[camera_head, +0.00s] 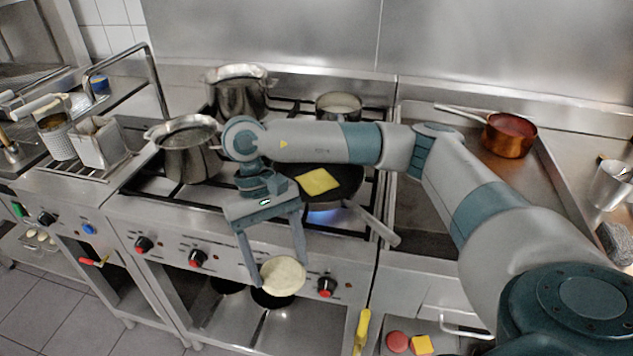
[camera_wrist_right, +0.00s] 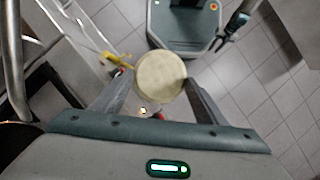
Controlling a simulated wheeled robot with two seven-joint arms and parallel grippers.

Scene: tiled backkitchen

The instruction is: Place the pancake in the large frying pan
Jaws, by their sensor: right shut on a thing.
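The pancake (camera_head: 283,276) is a round, pale disc. My right gripper (camera_head: 280,273) is shut on it and holds it in the air in front of the stove's control panel. In the right wrist view the pancake (camera_wrist_right: 160,77) sits between the two fingertips. The large frying pan (camera_head: 347,187) is dark and stands on a front burner with a blue flame under it, behind and above the gripper in the picture. A yellow square slice (camera_head: 318,181) shows at the pan, and my right arm hides part of it. My left gripper (camera_wrist_right: 218,44) shows small and open in the right wrist view.
Steel pots (camera_head: 188,150) stand left of the pan, with a smaller pot (camera_head: 338,106) behind. The pan's handle (camera_head: 378,228) sticks out over the front edge. A copper saucepan (camera_head: 509,135) stands on the right. Wire baskets (camera_head: 98,143) are at the left.

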